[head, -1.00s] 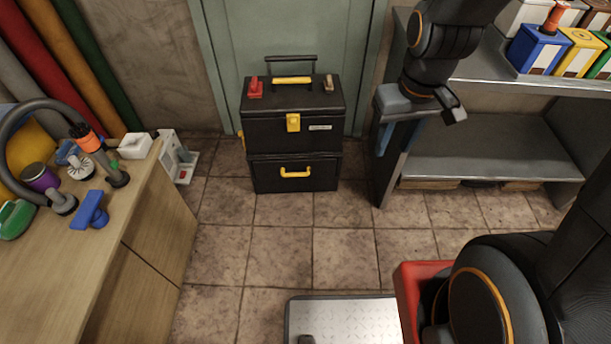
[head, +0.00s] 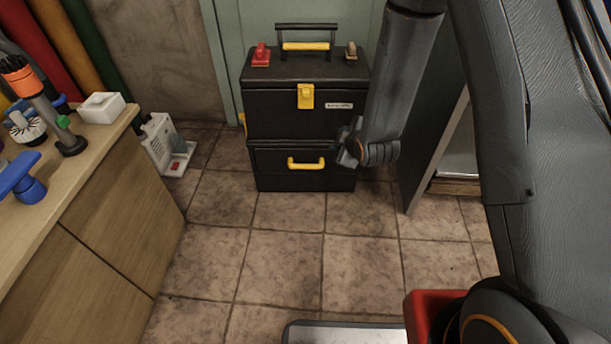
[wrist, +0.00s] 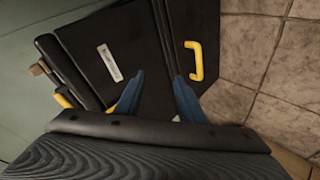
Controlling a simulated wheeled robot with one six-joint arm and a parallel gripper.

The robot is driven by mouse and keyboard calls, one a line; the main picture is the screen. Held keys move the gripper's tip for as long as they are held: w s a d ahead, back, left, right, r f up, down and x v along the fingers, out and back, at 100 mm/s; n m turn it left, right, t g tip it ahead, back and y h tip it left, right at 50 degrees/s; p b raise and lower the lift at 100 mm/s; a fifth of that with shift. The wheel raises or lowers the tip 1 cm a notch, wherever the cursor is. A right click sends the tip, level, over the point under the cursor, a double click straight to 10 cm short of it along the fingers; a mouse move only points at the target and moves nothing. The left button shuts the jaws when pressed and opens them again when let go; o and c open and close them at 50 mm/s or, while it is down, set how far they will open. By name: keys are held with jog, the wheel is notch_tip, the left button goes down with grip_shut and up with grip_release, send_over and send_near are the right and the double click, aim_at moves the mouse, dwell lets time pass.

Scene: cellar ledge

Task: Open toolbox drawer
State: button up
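The black toolbox (head: 275,110) stands on the floor against the green door. Its lower drawer (head: 275,174) is shut and has a yellow handle (head: 306,163). The handle also shows in the wrist view (wrist: 197,62), to the right of the fingertips. My gripper (head: 347,150) is at the toolbox's front right, to the right of the handle and apart from it. In the wrist view, the two blue fingers of my gripper (wrist: 160,76) are spread with nothing held between them. A yellow latch (head: 306,96) is on the upper part.
A wooden workbench (head: 125,205) with tools stands on the left. A small white-grey item (head: 165,145) is on the floor beside it. A dark shelf side panel (head: 428,150) stands to the right of the toolbox. The tiled floor (head: 280,245) before the drawer is clear.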

jog(key=w+a+f+n+t+y+b, duration=0.1)
jog(key=a+f+n+b, duration=0.15)
jog(key=f, duration=0.35)
jog(key=w+a+f+n+t+y+b, duration=0.1)
jog(key=w+f+b, duration=0.1)
jog(key=f+b, duration=0.25)
jog(key=n+t+y+b, duration=0.2)
jog(key=n+b, duration=0.2)
jog(key=b, duration=0.2)
send_near(306, 168)
jog(key=r+x, duration=0.1)
jog(key=x, duration=0.2)
jog(key=shift+f+b+x, duration=0.25)
jog(key=shift+b+x, duration=0.8)
jog(key=shift+x, duration=1.05)
jog(key=shift+f+b+x, duration=0.2)
jog(key=shift+b+x, duration=0.8)
jog(key=shift+x, duration=1.15)
jog(key=shift+d, duration=0.15)
jog(key=shift+c, duration=0.5)
jog(key=shift+s, duration=0.1)
grip_shut()
